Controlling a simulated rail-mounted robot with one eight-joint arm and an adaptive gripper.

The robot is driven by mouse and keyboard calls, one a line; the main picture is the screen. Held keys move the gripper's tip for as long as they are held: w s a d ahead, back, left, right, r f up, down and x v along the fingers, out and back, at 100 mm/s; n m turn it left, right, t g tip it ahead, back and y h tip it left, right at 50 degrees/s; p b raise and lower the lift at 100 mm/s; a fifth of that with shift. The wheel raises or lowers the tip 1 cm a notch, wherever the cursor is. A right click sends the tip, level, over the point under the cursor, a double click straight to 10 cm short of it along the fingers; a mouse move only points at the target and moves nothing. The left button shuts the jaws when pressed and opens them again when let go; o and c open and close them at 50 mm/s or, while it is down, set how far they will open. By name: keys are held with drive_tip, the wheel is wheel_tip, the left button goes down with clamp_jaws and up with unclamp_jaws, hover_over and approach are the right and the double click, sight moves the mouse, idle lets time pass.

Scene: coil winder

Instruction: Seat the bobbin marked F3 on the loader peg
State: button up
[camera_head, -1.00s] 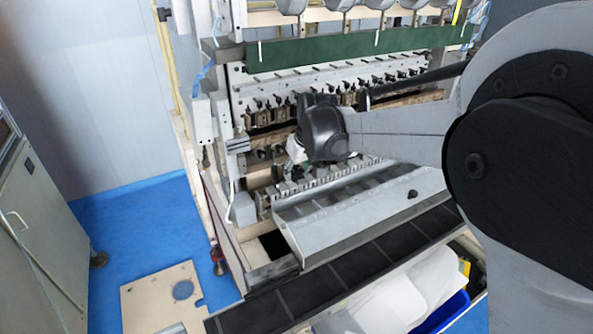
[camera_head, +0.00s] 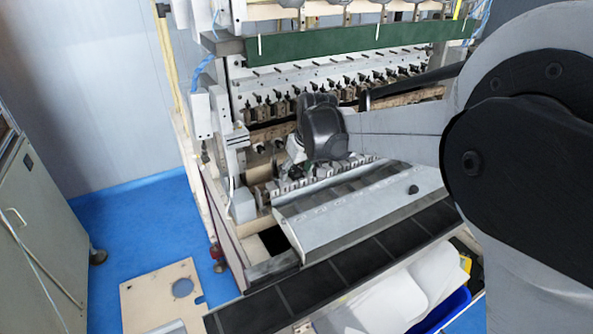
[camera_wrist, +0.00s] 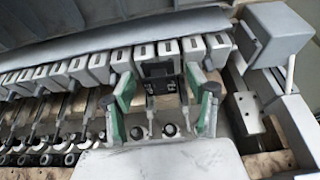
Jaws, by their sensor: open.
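My gripper (camera_head: 295,158) is in front of the winder's lower row of pale blocks, at the tray's far left. In the wrist view my gripper (camera_wrist: 162,88) is open, with green pads on both sides of a dark block (camera_wrist: 160,72). Small light marks show on this block, but I cannot read them or tell whether it is the F3 bobbin. A gap shows on each side of it. A small dark round piece (camera_head: 413,189) sits on the grey tray (camera_head: 318,238) to the right. I cannot make out its marking or identify the loader peg.
A row of pale blocks (camera_wrist: 98,66) runs behind my fingers, with several spindles to the left. A grey box-like housing (camera_wrist: 264,35) and metal frame stand close on the right. A green beam (camera_head: 340,46) crosses above. A black ledge (camera_head: 345,270) runs in front of the tray.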

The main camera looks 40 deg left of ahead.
drive_tip(key=v, duration=1.2)
drive_tip(key=shift+s, duration=0.2)
